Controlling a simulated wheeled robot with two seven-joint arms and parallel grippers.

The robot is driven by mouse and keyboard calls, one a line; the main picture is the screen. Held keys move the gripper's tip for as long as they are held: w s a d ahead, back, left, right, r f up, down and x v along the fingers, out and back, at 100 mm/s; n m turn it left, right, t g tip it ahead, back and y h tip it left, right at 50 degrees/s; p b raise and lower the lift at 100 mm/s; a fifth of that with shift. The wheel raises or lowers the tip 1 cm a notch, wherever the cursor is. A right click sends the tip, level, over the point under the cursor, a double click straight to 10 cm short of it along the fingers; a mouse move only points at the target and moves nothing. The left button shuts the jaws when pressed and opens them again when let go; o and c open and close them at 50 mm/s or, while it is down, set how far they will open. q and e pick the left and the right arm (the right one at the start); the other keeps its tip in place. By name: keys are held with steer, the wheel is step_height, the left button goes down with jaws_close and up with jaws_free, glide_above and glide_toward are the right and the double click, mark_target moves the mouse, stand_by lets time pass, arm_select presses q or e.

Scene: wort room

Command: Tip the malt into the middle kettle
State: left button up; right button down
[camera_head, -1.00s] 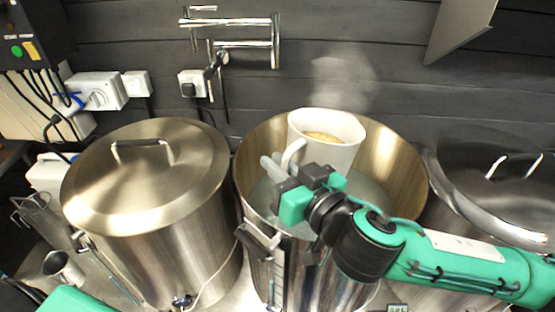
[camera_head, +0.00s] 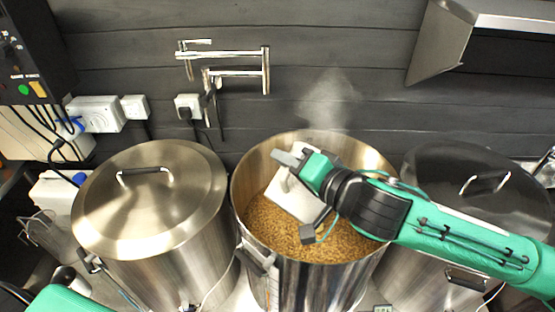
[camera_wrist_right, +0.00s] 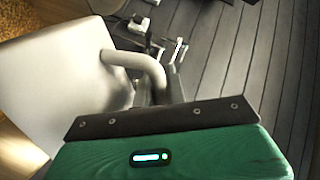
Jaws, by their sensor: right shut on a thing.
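The middle kettle (camera_head: 377,161) is an open steel pot. A broad bed of tan malt (camera_head: 262,222) shows inside it. My right gripper (camera_head: 297,162) is over the kettle mouth, shut on the handle of the white jug (camera_head: 297,197). The jug is tipped well over, inside the kettle's rim, and its opening is hidden from the head view. The right wrist view shows the jug's pale side (camera_wrist_right: 60,85) and its handle (camera_wrist_right: 140,66) beside the gripper. My left gripper is out of view.
A lidded kettle (camera_head: 150,200) stands on the left and another lidded kettle (camera_head: 480,165) on the right, under my right arm. A steel tap (camera_head: 235,55) is on the dark wall behind. Steam (camera_head: 328,100) rises behind the middle kettle. A metal hood (camera_head: 445,40) hangs at upper right.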

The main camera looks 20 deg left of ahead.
mark_target(298, 146)
steer(key=w+m+p, duration=0.1)
steer(key=w+d+r+p, duration=0.1)
steer(key=p, duration=0.1)
steer(key=shift+w+r+m+g, duration=0.15)
steer(key=shift+r+m+g, duration=0.15)
steer(key=shift+m, duration=0.1)
steer(key=shift+w+d+m, duration=0.15)
steer(key=shift+w+m, duration=0.15)
steer(key=shift+w, duration=0.05)
steer(key=w+d+r+m+g, duration=0.1)
steer(key=w+d+m, duration=0.2)
steer(key=w, duration=0.4)
steer(key=shift+m+g+y+p, duration=0.3)
steer(key=shift+m+y+p, duration=0.1)
steer(key=shift+m, duration=0.3)
steer(key=shift+w+d, duration=0.1)
steer(key=shift+w, duration=0.05)
